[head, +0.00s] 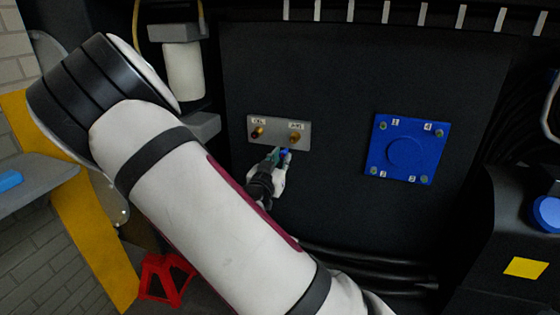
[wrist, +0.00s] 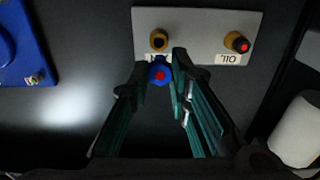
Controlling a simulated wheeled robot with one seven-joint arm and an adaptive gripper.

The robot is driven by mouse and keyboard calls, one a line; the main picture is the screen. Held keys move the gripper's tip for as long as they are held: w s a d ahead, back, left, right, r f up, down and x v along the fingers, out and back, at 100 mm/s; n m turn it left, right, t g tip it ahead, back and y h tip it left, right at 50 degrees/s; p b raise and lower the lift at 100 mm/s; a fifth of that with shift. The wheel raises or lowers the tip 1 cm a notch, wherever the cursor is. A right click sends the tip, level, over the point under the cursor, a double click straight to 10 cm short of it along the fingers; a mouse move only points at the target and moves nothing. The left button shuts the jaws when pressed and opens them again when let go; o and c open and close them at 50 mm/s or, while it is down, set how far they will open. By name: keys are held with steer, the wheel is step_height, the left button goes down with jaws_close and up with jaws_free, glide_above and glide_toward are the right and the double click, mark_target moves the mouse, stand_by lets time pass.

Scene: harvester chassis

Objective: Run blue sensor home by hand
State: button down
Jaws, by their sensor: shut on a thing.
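The blue sensor (wrist: 160,73) shows in the wrist view as a blue ring with a red centre, between the fingertips of my gripper (wrist: 158,79). My gripper is shut on it. In the head view, the blue of the sensor (head: 286,152) shows at the tip of my gripper (head: 281,154), just below the right brass port (head: 295,137). The grey port plate (head: 277,121) carries two brass ports. In the wrist view, the right port in the head view is a dark-centred brass fitting (wrist: 159,40), apart from the sensor. Its label is partly hidden.
The port labelled OIL (wrist: 237,42) has a dark fitting with a red centre. A blue square cover (head: 407,149) with numbered corner bolts is right of the plate. Dark hoses (head: 370,258) run below. A white cylinder (head: 184,70) stands upper left.

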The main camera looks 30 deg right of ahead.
steer(key=shift+s, duration=0.1)
stand_by(0.3)
steer(key=b+x, duration=0.1)
steer(key=x, duration=0.5)
steer(key=shift+b, duration=0.3)
steer(key=shift+b+x, duration=0.55)
steer(key=shift+x, duration=0.9)
stand_by(0.5)
steer(key=shift+s+a+f, duration=0.1)
steer(key=shift+a, duration=0.05)
stand_by(0.4)
stand_by(0.6)
steer(key=shift+m+b, duration=2)
steer(key=shift+m, duration=0.9)
